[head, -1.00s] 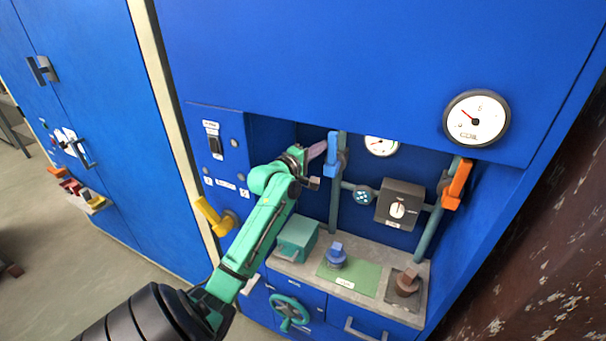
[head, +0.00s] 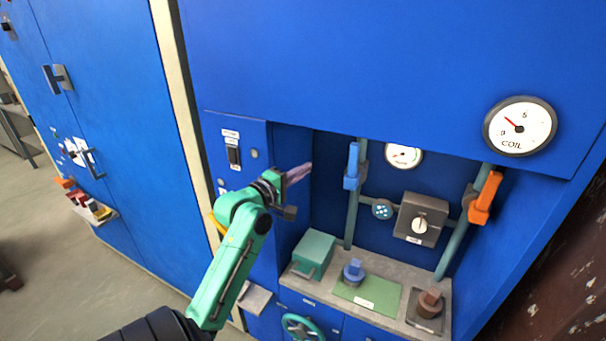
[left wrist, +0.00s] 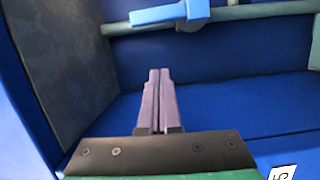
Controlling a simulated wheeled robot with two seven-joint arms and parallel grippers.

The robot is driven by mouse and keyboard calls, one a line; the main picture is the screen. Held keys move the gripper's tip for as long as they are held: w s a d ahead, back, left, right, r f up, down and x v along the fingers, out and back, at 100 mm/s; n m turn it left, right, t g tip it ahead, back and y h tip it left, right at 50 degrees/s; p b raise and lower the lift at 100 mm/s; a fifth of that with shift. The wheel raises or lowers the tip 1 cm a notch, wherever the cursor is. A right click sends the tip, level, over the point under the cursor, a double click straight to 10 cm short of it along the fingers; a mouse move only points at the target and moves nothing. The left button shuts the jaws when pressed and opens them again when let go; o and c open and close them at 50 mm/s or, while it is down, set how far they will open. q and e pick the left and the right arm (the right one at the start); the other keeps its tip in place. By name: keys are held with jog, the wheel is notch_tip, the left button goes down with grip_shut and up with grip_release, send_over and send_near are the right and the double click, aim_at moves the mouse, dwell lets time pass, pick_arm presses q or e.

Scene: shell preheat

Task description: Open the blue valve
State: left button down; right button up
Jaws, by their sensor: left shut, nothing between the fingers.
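The blue valve (head: 352,166) has a blue lever handle on a vertical grey-green pipe inside the cabinet recess. In the head view the handle stands upright, roughly along the pipe. In the left wrist view the blue handle (left wrist: 170,14) shows at the top, lying nearly along the pipe. My left gripper (head: 299,172) is to the left of the handle and apart from it. Its pale purple fingers (left wrist: 158,100) are pressed together with nothing between them. My right gripper is not in view.
An orange valve handle (head: 484,198) is on the right pipe. A grey dial box (head: 421,219) sits between the pipes. Below are a teal box (head: 314,254), a blue knob (head: 353,272) and a brown knob (head: 429,304). A yellow lever is partly behind my left arm.

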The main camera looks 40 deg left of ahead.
pick_arm(q)
jog(key=s+d+f+m+g+h, duration=0.1)
jog(key=s+d+f+m+g, duration=0.1)
jog(key=d+f+m+g, duration=0.45)
jog(key=s+d+f+m+g+h, duration=0.1)
jog(key=s+d+f+m, duration=0.25)
jog(key=d+f, duration=0.55)
jog(key=s+d+f+m+g, duration=0.3)
jog(key=s+d+f+m, duration=0.15)
jog(key=s+f, duration=0.2)
jog(key=s+d+f+m+g, duration=0.3)
jog(key=s+f+m+g, duration=0.15)
jog(key=s+m, duration=0.2)
notch_tip(320, 180, down, 23)
jog(key=s, duration=0.3)
jog(key=s+a+f+g, duration=0.1)
jog(key=s+a+f, duration=0.1)
jog(key=s+f, duration=0.5)
jog(key=s+a+f, duration=0.1)
jog(key=s+f, duration=0.6)
jog(key=s, duration=0.2)
jog(key=shift+s+a+f+g, duration=0.15)
jog(key=shift+a+f+g, duration=0.25)
